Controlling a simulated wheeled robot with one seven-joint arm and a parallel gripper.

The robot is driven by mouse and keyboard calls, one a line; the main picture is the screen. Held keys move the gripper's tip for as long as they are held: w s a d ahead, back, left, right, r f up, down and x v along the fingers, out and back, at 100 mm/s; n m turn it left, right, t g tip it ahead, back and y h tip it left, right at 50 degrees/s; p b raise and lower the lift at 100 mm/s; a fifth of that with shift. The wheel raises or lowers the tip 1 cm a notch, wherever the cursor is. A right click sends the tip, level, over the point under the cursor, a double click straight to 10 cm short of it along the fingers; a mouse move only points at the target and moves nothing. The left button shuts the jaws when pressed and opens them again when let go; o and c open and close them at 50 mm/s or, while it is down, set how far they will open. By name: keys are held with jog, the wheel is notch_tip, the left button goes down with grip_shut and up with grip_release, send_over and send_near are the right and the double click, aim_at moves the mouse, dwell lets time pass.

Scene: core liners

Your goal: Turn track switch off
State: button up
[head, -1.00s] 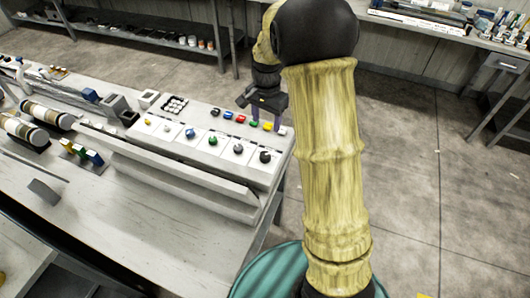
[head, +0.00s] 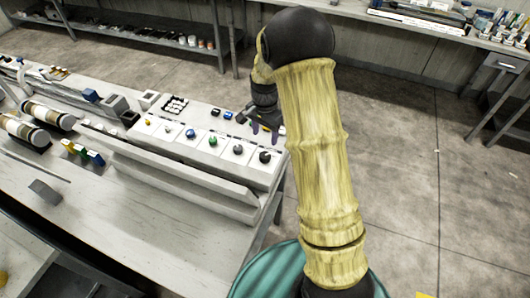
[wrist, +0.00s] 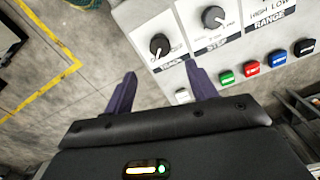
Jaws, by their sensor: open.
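A white control panel (head: 250,172) carries a row of knobs and a row of small coloured switches. In the wrist view a black knob (wrist: 159,45) is nearest, with a second dark knob (wrist: 213,17) beside it. A white switch (wrist: 183,96), a green one (wrist: 226,77), a red one (wrist: 252,68), a blue one (wrist: 278,59) and a black one (wrist: 304,47) line the panel edge. I cannot tell which is the track switch. My gripper (wrist: 160,71) is open and empty, its right finger over the panel edge by the white switch. It also shows in the head view (head: 262,130).
Round samples (head: 42,114) and small coloured blocks (head: 82,152) lie on the bench at the left. A long rail runs along the panel's near side. A rear bench (head: 410,22) holds bottles and boxes. The floor at the right is clear.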

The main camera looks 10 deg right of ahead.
aim_at(265, 155)
notch_tip(265, 155, down, 11)
jog(key=shift+r+p, duration=0.1)
jog(key=shift+p, duration=0.75)
jog(key=shift+c, duration=0.3)
jog(key=c, duration=0.9)
